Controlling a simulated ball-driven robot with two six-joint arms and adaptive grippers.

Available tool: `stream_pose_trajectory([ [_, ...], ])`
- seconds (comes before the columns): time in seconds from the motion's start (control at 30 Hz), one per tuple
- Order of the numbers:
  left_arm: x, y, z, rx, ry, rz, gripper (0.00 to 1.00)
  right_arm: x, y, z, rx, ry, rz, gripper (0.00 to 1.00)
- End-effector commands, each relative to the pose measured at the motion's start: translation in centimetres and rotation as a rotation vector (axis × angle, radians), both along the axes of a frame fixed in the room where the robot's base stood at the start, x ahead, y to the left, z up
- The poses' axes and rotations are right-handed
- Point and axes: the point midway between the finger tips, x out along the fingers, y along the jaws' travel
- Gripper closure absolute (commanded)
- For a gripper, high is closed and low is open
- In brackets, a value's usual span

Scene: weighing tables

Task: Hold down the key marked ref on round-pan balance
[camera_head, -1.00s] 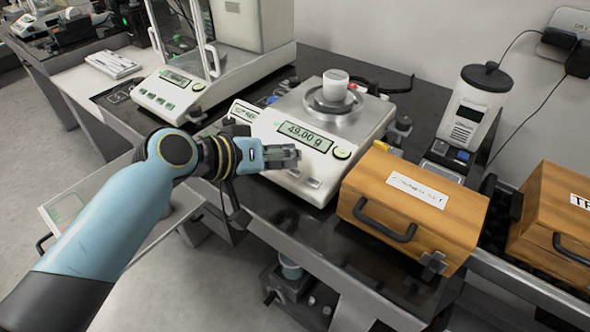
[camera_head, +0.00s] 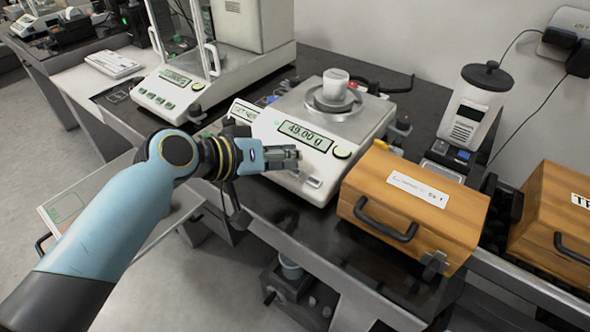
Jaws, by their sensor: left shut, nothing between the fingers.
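My left gripper (camera_head: 297,158) is shut and empty, over the left part of the balance's front panel, below the display. It hides some of the panel, and I cannot tell whether its tip touches a key. Key markings are too small to read.
A wooden case (camera_head: 412,206) stands close to the right of the balance, with another wooden case (camera_head: 552,215) farther right. A balance with a glass draft shield (camera_head: 180,90) stands to the left. A white container with a dark lid (camera_head: 474,105) stands behind the near case.

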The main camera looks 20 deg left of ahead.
Motion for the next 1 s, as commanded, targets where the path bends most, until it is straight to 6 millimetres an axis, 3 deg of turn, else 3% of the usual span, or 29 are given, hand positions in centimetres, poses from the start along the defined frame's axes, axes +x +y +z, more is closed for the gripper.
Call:
stream_pose_trajectory([
  [1.0,0.27,-0.12,-1.03,-0.001,0.001,0.0,1.0,-0.09,0.11,-0.8,0.001,0.001,0.0,0.47],
])
